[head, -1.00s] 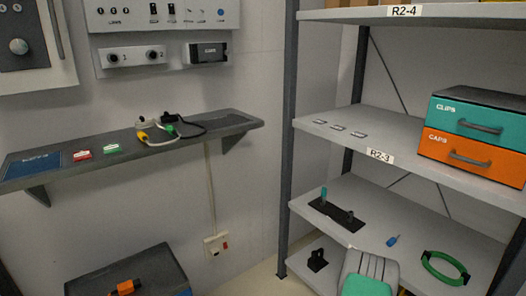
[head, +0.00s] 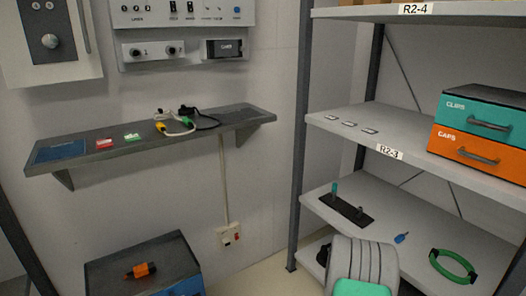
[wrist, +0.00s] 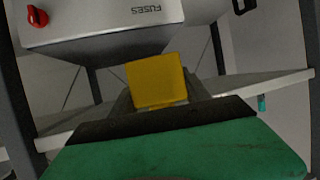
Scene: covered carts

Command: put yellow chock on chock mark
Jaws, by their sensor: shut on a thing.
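The yellow chock (wrist: 157,82) shows in the wrist view as a yellow block in front of the gripper's green and black body. My gripper (wrist: 160,92) is shut on it, with grey fingers partly visible at its sides. The chock appears held in the air; no surface shows touching it. In the head view my arm's grey and green links are at the bottom right, and the gripper and chock are not visible. I cannot make out a chock mark in either view.
A grey FUSES box (wrist: 100,25) with a red knob fills the top of the wrist view. The rack shelf (head: 330,215) at right holds a black plate with pegs, a blue item and a green ring (head: 453,267). A dark-topped cart (head: 170,250) bears an orange item (head: 140,271).

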